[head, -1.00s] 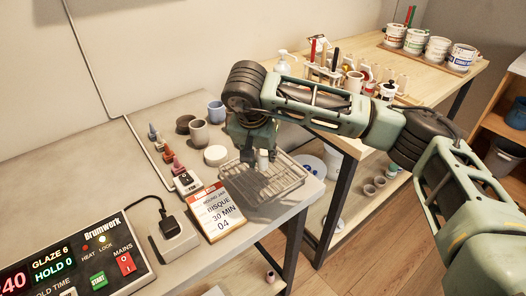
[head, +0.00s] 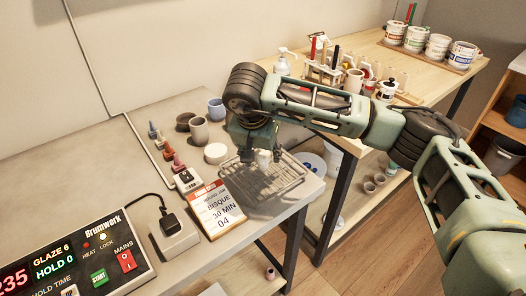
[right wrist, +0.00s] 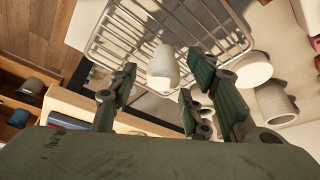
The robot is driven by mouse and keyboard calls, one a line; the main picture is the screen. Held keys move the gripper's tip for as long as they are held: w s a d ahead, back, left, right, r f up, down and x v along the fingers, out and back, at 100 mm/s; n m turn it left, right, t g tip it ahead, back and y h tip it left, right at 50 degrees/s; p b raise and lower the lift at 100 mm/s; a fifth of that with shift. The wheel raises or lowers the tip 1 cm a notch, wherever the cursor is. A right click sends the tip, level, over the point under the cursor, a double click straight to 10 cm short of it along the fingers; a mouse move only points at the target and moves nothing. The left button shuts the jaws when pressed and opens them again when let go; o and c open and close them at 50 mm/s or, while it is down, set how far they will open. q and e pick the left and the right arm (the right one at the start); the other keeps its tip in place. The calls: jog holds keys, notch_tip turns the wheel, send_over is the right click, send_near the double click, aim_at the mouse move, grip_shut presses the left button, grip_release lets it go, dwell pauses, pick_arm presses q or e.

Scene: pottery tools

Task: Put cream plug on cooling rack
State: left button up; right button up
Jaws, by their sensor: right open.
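The cream plug (head: 263,158) is a small pale, rounded piece. It appears upright on the wire cooling rack (head: 292,183), near the rack's far edge. My right gripper (head: 261,152) is directly above the rack, pointing down, with its fingers open on either side of the plug. In the right wrist view the plug (right wrist: 163,68) shows between the spread fingertips, with clear gaps on both sides and the bars of the rack (right wrist: 125,35) behind it. Its exact contact with the bars is hard to see. My left gripper is out of view.
A white round disc (head: 215,153) and a grey cup (head: 199,131) stand just left of the rack. The table's right edge is close to the rack. A kiln controller (head: 75,258) is at front left.

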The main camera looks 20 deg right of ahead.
jog(key=b+v, duration=0.1)
jog(key=v, duration=1.1)
